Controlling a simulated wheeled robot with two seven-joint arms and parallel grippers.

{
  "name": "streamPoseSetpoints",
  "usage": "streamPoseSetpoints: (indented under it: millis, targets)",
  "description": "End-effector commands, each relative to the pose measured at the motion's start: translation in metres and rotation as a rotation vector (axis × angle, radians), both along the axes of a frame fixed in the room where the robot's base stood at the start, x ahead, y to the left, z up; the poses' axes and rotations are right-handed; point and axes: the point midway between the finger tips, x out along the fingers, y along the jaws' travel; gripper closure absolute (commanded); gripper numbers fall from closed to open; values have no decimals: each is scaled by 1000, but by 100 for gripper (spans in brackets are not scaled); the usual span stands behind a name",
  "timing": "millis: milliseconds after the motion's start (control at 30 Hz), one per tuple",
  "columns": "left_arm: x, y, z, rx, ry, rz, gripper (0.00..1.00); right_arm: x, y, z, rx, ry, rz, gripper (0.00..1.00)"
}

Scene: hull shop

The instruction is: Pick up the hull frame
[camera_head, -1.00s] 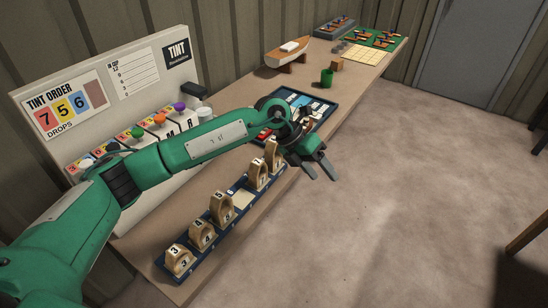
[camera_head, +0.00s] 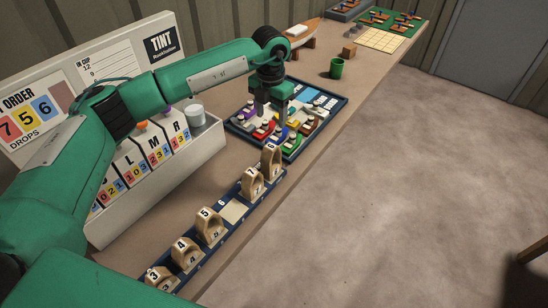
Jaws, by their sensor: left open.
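The hull frames are pale wooden arches with numbers, standing upright in a dark blue rack (camera_head: 221,238) along the bench's front edge. They show as frame 3 (camera_head: 162,279), frame 4 (camera_head: 186,255), frame 5 (camera_head: 209,226), frame 7 (camera_head: 252,184) and frame 8 (camera_head: 271,160). The place marked 6 (camera_head: 234,211) between frames 5 and 7 is empty. My left gripper (camera_head: 272,116) points down over the tray of coloured pieces, open, beyond the rack. Its fingers partly hide what lies there, and I cannot tell whether they touch anything. My right gripper is not seen.
The dark tray (camera_head: 331,117) holds several coloured pieces. The tint station (camera_head: 205,140) stands left of it. A green cup (camera_head: 337,68), a wooden block (camera_head: 349,50) and a model hull (camera_head: 301,31) stand farther back.

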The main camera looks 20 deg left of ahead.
Motion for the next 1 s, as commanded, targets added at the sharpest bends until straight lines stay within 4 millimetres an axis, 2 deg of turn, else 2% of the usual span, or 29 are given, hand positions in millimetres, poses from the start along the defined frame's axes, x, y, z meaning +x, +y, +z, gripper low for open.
streamPoseSetpoints:
  millis: [200,300,400,500,667,900,1000]
  targets:
    - [-2,0,-42,0,5,1,42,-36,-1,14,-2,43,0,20]
    - [-2,-1,-59,-2,4,0,42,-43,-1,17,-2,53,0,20]
    - [-1,-1,-69,-2,3,-1,42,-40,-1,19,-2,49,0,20]
    - [-2,-1,-74,-2,2,-1,42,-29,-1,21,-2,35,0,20]
    - [-6,-2,-87,-2,4,-2,42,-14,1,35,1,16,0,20]
    - [-8,-3,-119,-2,3,1,42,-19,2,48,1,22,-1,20]
    - [-8,-3,-125,-2,2,0,42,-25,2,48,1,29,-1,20]
